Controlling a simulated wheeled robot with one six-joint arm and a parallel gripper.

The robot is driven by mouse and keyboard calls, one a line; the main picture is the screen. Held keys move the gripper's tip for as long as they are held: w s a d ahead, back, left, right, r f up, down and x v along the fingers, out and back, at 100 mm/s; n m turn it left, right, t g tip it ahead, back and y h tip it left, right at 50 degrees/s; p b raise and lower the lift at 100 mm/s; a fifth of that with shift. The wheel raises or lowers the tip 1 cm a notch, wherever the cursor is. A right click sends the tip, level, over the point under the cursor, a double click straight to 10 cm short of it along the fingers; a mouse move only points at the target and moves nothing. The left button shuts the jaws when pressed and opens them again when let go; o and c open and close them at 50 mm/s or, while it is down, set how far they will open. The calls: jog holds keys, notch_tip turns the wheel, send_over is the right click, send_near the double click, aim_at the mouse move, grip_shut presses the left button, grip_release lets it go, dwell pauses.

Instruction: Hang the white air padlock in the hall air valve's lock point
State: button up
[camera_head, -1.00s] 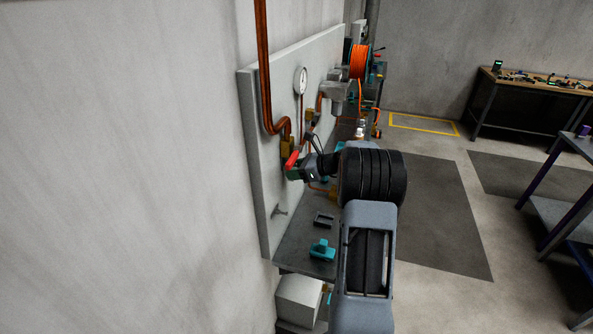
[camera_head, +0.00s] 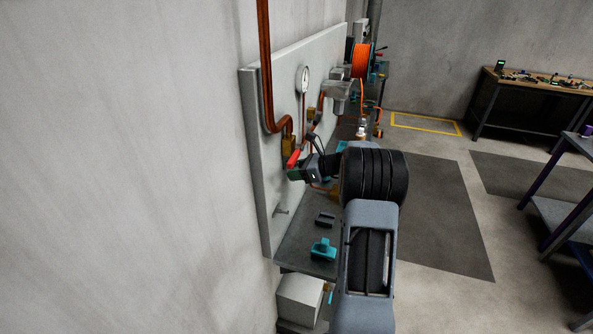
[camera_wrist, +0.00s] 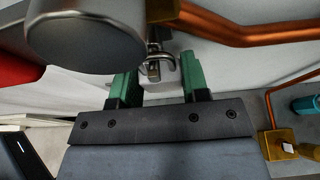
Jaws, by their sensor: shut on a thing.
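My gripper (camera_wrist: 158,88) has its green fingers apart, with a pale piece between them that looks like the white padlock (camera_wrist: 160,93). A bent metal shackle (camera_wrist: 160,68) shows just beyond the fingertips, close under the valve's grey round body (camera_wrist: 85,38). I cannot tell whether the shackle passes through the lock point. The valve's red handle (camera_wrist: 15,68) is at the left of the wrist view; it also shows in the head view (camera_head: 294,158), just above my gripper (camera_head: 297,174). The padlock is not distinguishable in the head view.
A grey wall panel (camera_head: 262,150) carries copper pipes (camera_head: 264,60), a gauge (camera_head: 305,78) and brass fittings. A peg (camera_head: 279,211) sticks out lower down. Below, a dark bench (camera_head: 300,248) holds a teal part (camera_head: 322,250) and a dark block (camera_head: 325,219).

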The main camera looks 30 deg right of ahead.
jog(key=o, duration=1)
jog(key=shift+o, duration=0.2)
jog(key=b+v, duration=0.2)
jog(key=v, duration=1.2)
jog(key=shift+b, duration=0.35)
jog(key=shift+w+f, duration=0.1)
